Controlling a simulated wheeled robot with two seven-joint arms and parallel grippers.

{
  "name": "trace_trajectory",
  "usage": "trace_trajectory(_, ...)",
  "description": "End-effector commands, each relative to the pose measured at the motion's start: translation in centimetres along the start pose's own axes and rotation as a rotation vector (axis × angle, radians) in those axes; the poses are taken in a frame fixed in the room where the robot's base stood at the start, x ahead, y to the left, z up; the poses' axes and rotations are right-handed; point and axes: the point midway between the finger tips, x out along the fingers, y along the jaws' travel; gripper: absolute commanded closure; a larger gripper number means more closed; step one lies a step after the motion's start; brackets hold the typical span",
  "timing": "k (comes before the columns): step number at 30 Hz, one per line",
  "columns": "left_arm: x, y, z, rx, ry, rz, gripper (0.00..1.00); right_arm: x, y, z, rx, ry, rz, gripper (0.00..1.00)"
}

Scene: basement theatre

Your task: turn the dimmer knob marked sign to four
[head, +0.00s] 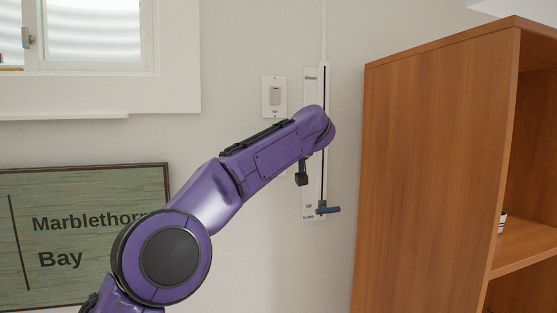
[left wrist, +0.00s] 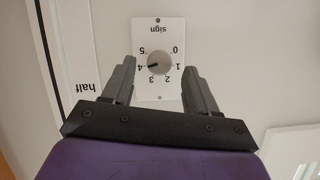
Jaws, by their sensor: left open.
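The dimmer knob (left wrist: 159,60) is a small grey round knob on a white plate (left wrist: 147,23) marked "sign". The plate appears upside down in the left wrist view, with numbers 0 to 5 around the knob. The knob's dark pointer mark points to the left, at about the 4. My left gripper (left wrist: 158,68) is open, one finger on each side of the knob, with gaps showing between fingers and knob. In the head view my left arm hides the knob and the gripper's fingers. My right gripper is in neither view.
A tall white slider strip (head: 312,88) with a blue handle (head: 328,210) near its bottom is partly behind my arm. A wooden shelf unit (head: 440,150) stands close on the right. A green sign (head: 85,190) hangs at lower left.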

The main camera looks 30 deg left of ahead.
Motion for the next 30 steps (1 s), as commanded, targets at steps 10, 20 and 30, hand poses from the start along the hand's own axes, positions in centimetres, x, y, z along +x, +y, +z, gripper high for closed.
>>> trace_trajectory(10, -7.3, 0.0, 0.0, 0.002, 0.004, 0.000, 0.42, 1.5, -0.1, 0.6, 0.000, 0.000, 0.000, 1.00)
trace_trajectory(20, -8.1, 0.0, 0.0, 0.002, 0.002, 0.000, 0.42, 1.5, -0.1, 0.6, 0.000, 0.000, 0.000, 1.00)
trace_trajectory(30, -8.1, 0.0, 0.0, -0.054, 0.003, 0.001, 0.42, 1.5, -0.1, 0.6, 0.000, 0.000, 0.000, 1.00)
